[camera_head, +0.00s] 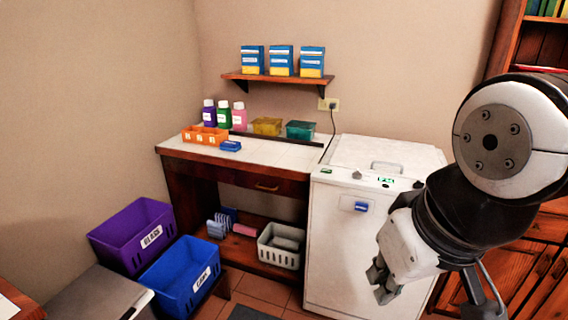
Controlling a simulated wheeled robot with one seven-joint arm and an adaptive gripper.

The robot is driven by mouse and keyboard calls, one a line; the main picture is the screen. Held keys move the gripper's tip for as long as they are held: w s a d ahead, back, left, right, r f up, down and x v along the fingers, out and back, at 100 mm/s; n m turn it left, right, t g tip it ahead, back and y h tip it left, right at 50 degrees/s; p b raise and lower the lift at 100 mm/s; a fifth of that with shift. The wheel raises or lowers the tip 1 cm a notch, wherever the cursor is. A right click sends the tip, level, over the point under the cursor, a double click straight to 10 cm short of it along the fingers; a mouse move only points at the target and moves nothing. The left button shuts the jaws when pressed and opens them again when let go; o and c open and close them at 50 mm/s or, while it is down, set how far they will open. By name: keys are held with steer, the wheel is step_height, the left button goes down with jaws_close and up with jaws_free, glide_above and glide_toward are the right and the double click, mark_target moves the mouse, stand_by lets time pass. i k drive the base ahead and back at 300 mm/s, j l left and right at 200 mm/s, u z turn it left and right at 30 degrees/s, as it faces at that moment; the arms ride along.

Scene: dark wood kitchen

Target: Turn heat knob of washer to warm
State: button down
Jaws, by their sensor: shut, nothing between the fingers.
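The white washer (340,255) stands right of the counter. Along its top front edge runs a control strip with a grey knob (357,175), a small green-lit display (385,181) and a dark round knob (417,184) close to my arm. Which knob sets the heat, and where it points, is too small to tell. My gripper (380,284) is shut and empty. In the picture it is below the control strip, over the right part of the washer's front, pointing down and left. My arm hides the washer's right front edge.
A counter (280,148) left of the washer holds bottles, an orange box and small tubs. A shelf (275,80) with blue boxes hangs above. Purple (112,236) and blue (168,279) bins stand at lower left. Wooden cabinets (520,262) are at right.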

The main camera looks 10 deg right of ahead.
mark_target(356, 175)
steer(key=i+l, duration=0.15)
steer(key=i, duration=0.2)
steer(key=i+l, duration=0.2)
steer(key=i, duration=0.2)
steer(key=i+l, duration=0.15)
steer(key=i, duration=0.2)
